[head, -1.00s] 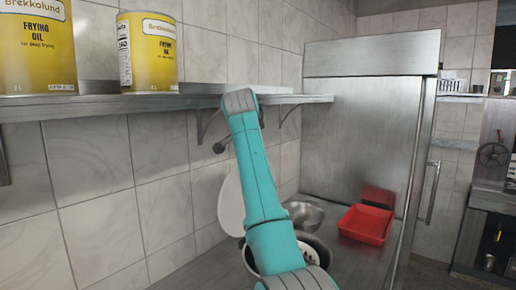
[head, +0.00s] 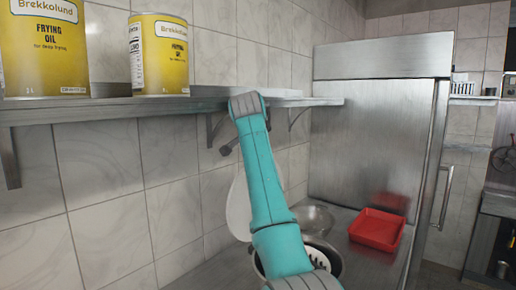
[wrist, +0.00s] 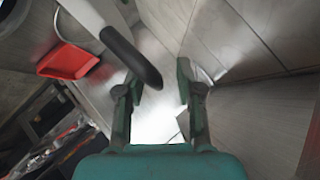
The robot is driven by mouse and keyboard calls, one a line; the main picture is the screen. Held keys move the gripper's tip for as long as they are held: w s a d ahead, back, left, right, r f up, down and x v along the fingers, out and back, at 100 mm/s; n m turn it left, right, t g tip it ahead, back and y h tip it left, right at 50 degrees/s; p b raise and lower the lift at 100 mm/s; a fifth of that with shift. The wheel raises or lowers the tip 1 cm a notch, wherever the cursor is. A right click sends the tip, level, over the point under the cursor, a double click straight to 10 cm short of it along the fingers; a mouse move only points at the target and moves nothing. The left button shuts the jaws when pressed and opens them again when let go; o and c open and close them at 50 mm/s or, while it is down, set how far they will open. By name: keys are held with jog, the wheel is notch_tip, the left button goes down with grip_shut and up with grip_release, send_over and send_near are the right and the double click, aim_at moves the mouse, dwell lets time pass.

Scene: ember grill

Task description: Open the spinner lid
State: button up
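The spinner bowl (head: 336,263) stands on the counter in the head view, largely hidden behind my teal arm. A white, rounded disc (head: 237,211), which looks like its lid, stands nearly upright at its left, by the tiled wall. A dark rounded handle (wrist: 131,55) on a pale strip lies beside the left finger. My gripper is not clear in the head view.
A red tray (head: 377,229) and a metal bowl (head: 316,217) are on the counter, before a steel fridge (head: 375,130). A wall shelf (head: 110,108) with yellow oil tins (head: 160,55) runs along the left, close to my arm. The counter's front right is bare.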

jog(key=v, duration=1.2)
